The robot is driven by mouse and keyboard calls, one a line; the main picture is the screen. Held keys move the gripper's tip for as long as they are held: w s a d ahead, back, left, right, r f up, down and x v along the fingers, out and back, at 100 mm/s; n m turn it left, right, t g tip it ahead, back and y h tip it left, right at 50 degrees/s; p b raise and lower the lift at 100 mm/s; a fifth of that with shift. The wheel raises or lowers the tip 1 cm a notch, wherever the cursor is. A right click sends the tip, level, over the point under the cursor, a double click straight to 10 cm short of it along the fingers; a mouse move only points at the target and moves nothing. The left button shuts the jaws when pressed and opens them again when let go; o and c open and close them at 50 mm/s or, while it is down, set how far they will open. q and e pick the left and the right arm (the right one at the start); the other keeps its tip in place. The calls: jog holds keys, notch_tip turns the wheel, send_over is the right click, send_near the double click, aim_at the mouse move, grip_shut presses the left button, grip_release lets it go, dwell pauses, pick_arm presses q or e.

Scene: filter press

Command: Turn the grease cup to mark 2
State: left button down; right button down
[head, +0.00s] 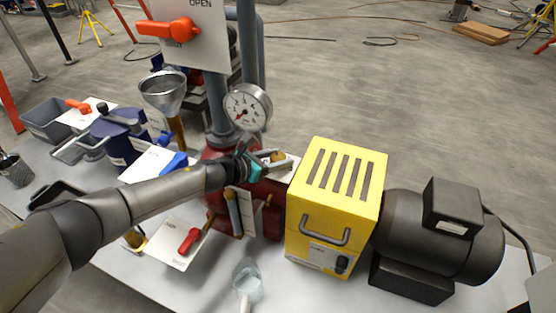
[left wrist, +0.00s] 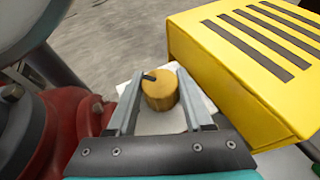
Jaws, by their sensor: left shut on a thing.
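The grease cup (left wrist: 160,94) is a brass-coloured round knob with a dark pointer mark on its top. In the left wrist view the mark lies toward the upper left of the cap. The cup also shows small in the head view (head: 277,156). My left gripper (left wrist: 160,78) is shut on the cup, one finger along each side. In the head view my left gripper (head: 276,162) reaches in from the left. A white plate (left wrist: 124,88) lies behind the cup; no numbers are readable on it. My right gripper is not in view.
A yellow box (head: 364,190) with a slotted top stands close right of the cup. A red pump body (head: 216,200) and a pressure gauge (head: 247,107) are on the left. A dark motor (head: 435,230) is farther right. A clear beaker (head: 248,282) stands at the front.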

pick_arm(q)
jog(key=shift+f+m+g+h+b, duration=0.15)
jog(key=shift+m+g+h+b, duration=0.65)
jog(key=shift+m+g+b, duration=0.6)
jog(key=shift+t+b, duration=0.3)
jog(key=shift+c, duration=1.5)
grip_release()
